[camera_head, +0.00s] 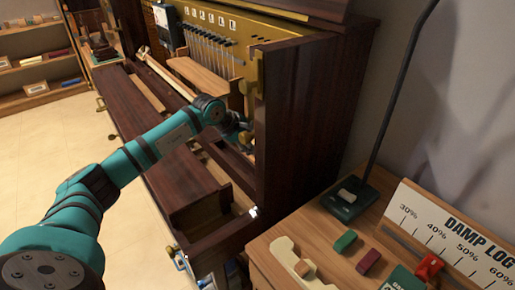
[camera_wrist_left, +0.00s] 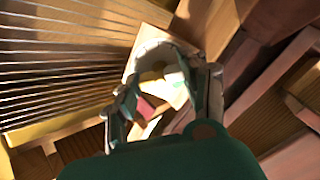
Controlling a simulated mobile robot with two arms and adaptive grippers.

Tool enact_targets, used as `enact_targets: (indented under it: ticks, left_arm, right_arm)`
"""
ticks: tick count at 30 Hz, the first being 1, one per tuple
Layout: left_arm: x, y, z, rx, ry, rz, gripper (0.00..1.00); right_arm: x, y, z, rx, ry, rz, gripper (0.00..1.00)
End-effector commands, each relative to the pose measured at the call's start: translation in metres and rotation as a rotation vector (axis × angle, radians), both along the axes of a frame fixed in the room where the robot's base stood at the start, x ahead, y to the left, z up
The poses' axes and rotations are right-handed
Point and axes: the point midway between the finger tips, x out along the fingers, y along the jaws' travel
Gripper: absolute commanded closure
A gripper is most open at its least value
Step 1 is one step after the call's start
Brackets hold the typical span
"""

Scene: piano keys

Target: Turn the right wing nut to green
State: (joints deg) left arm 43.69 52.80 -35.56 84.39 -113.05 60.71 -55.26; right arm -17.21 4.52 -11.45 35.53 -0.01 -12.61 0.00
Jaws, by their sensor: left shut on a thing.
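My left gripper (camera_head: 243,132) reaches into the open piano case at its right end, beside the dark side panel. In the left wrist view my left gripper (camera_wrist_left: 165,88) has its fingers closed in on a small brass-coloured part, which looks like the wing nut (camera_wrist_left: 172,78). Behind it is a cream plate (camera_wrist_left: 150,45) with a red patch (camera_wrist_left: 146,106) low on its left. The fingers hide much of the nut and the plate, so I cannot tell which colour the nut points at. In the head view the gripper hides the nut. My right gripper is not in view.
The piano's dark side panel (camera_head: 308,120) stands close to the right of my left gripper. Strings (camera_wrist_left: 65,60) run to the left in the wrist view. A wooden table with a damp log board (camera_head: 455,240) and coloured blocks (camera_head: 368,261) stands at the lower right.

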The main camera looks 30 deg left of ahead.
Motion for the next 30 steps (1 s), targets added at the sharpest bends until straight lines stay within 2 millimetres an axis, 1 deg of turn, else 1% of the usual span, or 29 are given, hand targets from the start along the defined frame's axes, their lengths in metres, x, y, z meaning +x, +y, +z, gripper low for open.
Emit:
enact_targets:
  ticks: [1, 11, 14, 18, 19, 24, 25, 30]
  left_arm:
    - [-0.001, -0.001, -0.004, 0.009, 0.003, -0.015, 0.79]
    - [-0.002, -0.001, -0.003, 0.018, 0.001, -0.027, 0.79]
    - [-0.002, -0.001, -0.006, 0.047, -0.012, -0.065, 0.79]
    - [-0.001, 0.000, -0.007, 0.133, -0.046, -0.170, 0.79]
    - [-0.002, -0.001, -0.004, 0.128, -0.044, -0.165, 0.52]
    - [-0.001, -0.001, -0.003, 0.124, -0.045, -0.162, 0.30]
    - [-0.001, -0.002, -0.003, 0.122, -0.045, -0.162, 0.27]
    - [-0.001, -0.002, -0.002, 0.120, -0.048, -0.162, 0.27]
  right_arm:
    - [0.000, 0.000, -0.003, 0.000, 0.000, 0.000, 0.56]
    - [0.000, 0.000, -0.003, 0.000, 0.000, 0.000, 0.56]
    - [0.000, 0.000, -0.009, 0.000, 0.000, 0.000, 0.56]
    - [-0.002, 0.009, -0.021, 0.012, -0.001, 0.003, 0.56]
    - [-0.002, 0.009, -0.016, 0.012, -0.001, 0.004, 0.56]
    - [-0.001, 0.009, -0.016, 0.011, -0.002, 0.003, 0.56]
    - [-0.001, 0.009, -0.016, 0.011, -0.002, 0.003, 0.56]
    - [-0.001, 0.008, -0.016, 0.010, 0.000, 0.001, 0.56]
